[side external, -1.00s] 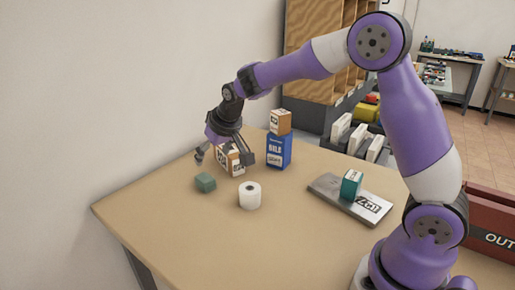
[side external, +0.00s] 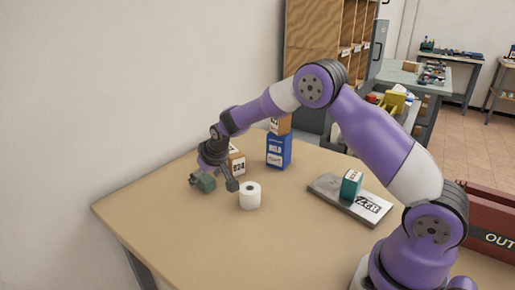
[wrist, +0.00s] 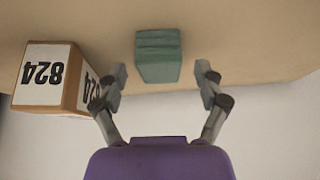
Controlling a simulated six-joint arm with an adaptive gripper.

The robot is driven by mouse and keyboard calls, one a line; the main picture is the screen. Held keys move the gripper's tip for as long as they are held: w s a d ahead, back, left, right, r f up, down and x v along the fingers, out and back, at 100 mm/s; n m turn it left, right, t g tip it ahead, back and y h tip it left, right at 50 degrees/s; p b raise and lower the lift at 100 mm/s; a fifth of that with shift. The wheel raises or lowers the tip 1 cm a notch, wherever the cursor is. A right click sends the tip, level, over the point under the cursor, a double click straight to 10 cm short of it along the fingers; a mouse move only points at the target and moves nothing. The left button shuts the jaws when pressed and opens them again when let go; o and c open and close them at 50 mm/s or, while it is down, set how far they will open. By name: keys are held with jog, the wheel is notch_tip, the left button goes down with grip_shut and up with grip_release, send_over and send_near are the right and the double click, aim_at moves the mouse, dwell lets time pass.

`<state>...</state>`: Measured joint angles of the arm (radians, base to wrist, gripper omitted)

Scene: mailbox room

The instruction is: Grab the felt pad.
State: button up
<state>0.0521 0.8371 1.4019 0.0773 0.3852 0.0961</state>
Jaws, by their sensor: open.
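The felt pad (side external: 205,184) is a small teal-green block on the table near its left side. In the wrist view the felt pad (wrist: 158,55) shows layered edges and sits ahead of the two fingertips, about midway between them. My gripper (side external: 212,184) is low over the table at the pad, and its fingers partly cover the pad in the side view. In the wrist view my gripper (wrist: 162,80) is open and empty, with a gap on each side of the pad. I cannot tell whether any finger touches it.
A box marked 824 (wrist: 45,75) stands close beside the left finger in the wrist view. A white roll (side external: 250,196) is just right of my gripper. A blue box (side external: 279,150) with a smaller box on it stands behind. The table front is clear.

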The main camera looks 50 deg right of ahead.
jog(key=c, duration=1)
jog(key=shift+r, duration=0.1)
